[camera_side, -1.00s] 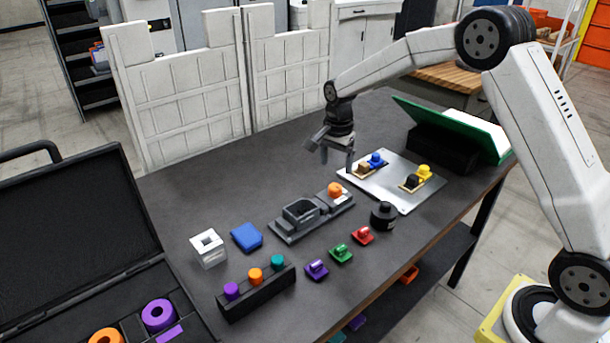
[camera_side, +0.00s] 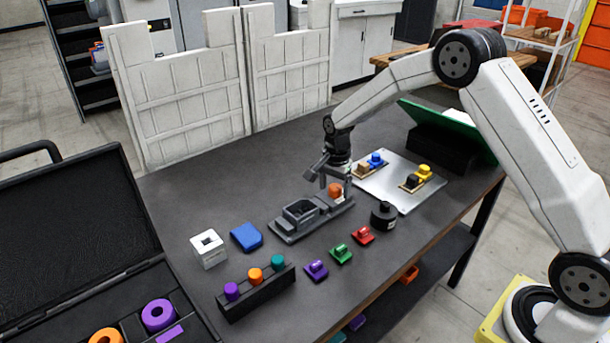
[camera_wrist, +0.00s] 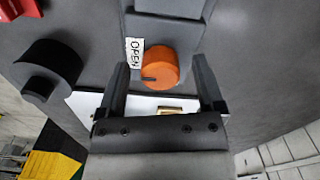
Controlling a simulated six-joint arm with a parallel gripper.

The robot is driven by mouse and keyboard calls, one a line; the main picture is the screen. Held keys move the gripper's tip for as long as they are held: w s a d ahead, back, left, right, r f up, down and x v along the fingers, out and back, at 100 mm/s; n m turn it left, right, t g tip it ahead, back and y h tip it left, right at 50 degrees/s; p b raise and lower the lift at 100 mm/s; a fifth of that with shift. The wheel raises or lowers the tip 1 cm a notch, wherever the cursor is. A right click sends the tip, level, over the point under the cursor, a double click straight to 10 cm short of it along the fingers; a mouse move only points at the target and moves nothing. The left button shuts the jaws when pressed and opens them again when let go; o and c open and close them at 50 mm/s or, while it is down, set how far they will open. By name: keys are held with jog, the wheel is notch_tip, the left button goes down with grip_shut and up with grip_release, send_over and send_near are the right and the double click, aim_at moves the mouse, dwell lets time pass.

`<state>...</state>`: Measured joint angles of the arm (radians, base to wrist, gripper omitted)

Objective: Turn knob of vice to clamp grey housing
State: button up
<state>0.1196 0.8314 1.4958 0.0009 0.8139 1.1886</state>
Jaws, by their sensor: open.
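The orange knob (camera_side: 335,190) sits at the right end of the grey vice (camera_side: 288,236). The grey housing (camera_side: 300,209), an open-topped box, sits in the vice at its left part. My gripper (camera_side: 334,181) is just above the knob, pointing down. In the wrist view the knob (camera_wrist: 160,67) lies between the two spread fingers of my gripper (camera_wrist: 161,72), with a gap on each side. A white label reading OPEN (camera_wrist: 134,51) is beside the knob, and a dark mark shows on the knob's face. The housing is out of the wrist view.
A metal plate (camera_side: 403,201) with blue and yellow parts lies right of the vice. A black cylinder (camera_side: 383,214) stands close in front of it. Red, green and purple pieces (camera_side: 317,270) lie in front. A blue block (camera_side: 246,237) and white block (camera_side: 208,249) are left.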

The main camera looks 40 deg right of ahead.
jog(key=shift+c, duration=0.2)
grip_shut()
jog(key=shift+n, duration=0.4)
jog(key=n, duration=0.3)
jog(key=shift+n, duration=0.3)
jog(key=n, duration=0.4)
jog(key=shift+s+d, duration=0.1)
jog(key=n, duration=0.5)
jog(key=shift+d, duration=0.1)
jog(key=shift+n, duration=2.3)
